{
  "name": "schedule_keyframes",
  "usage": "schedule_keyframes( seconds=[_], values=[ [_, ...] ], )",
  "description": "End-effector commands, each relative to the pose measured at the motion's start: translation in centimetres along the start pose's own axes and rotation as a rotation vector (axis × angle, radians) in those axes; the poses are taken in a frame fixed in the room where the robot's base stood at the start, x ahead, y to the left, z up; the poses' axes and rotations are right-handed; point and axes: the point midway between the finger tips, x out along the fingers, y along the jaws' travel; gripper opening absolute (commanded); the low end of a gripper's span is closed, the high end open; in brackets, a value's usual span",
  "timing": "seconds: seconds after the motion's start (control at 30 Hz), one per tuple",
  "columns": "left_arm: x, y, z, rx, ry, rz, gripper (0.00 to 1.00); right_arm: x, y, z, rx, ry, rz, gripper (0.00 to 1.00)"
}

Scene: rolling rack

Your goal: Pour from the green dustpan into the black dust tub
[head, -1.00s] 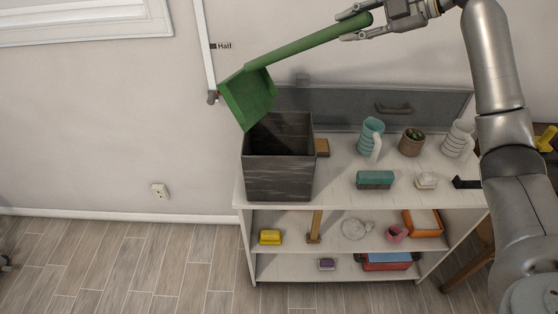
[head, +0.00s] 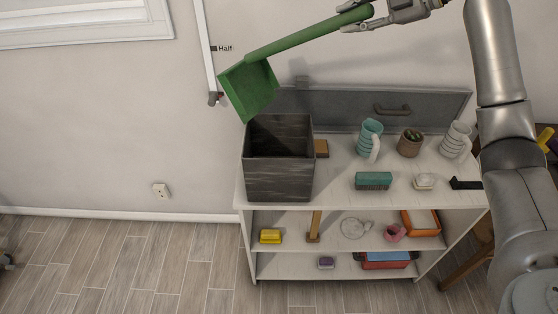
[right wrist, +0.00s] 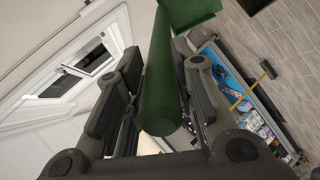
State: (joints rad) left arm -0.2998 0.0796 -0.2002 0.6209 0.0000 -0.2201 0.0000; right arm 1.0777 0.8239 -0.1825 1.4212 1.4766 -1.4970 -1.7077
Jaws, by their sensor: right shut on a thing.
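The green dustpan (head: 250,88) is tilted, with its pan hanging down above the left part of the black dust tub's opening. Its long handle rises to the right into my right gripper (head: 357,18), which is shut on it near the handle's end. The handle also shows between the fingers in the right wrist view (right wrist: 160,85). The black dust tub (head: 279,178) stands upright on the left end of the rack's top shelf. Its visible inside is dark, and I cannot tell what it holds. No falling material is visible. My left gripper is not in view.
The white rack (head: 330,200) carries a teal mug (head: 369,138), a brown pot (head: 410,143), a white mug (head: 457,140) and a teal brush (head: 373,181) right of the tub. A grey panel (head: 350,108) stands behind.

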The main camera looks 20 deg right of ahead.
Motion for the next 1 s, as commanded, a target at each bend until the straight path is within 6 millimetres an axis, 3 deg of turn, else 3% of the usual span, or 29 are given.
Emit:
schedule_keyframes(
  seconds=[0.5,1.0],
  values=[
    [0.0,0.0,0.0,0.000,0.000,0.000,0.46,-1.9,3.2,-1.1,-0.002,0.002,0.006,0.00],
    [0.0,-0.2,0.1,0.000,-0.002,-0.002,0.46,-1.7,3.3,-2.1,-0.001,-0.015,-0.037,0.00]
  ],
)
